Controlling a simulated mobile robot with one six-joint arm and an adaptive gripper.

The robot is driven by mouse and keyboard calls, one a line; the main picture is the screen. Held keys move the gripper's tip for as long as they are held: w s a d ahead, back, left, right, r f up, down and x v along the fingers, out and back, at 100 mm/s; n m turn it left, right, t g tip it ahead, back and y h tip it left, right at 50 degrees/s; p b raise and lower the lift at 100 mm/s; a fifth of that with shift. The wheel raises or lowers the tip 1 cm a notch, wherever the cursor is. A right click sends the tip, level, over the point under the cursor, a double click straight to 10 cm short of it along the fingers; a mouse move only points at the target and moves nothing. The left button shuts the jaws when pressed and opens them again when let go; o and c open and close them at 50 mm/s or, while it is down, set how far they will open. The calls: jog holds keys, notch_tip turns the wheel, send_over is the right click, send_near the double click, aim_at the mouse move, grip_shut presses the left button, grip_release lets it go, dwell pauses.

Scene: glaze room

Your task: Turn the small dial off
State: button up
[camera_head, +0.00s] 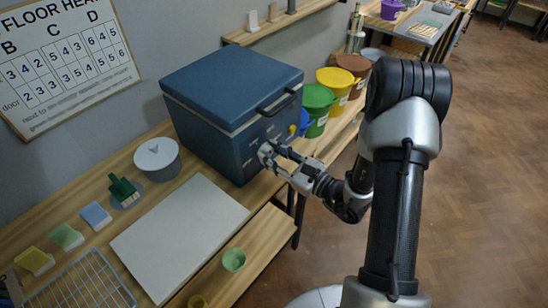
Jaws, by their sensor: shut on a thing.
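The blue kiln-like box (228,92) with a lid and dark handle stands on the wooden bench. Its front panel carries small controls. My gripper (268,152) is at this panel, with its jaws shut on a small dial there. The dial is mostly hidden between the fingers, and its setting cannot be read.
Green (317,100), yellow (335,85) and brown buckets stand right of the box. Open floor lies at right.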

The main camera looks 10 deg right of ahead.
jog(key=n, duration=0.4)
jog(key=shift+w+r, duration=0.15)
jog(key=shift+r, duration=0.15)
jog(key=n, duration=0.4)
jog(key=shift+n, duration=0.3)
jog(key=n, duration=0.3)
jog(key=shift+n, duration=2)
jog(key=o, duration=1.1)
jog(key=shift+a+f, duration=0.15)
jog(key=shift+f, duration=0.05)
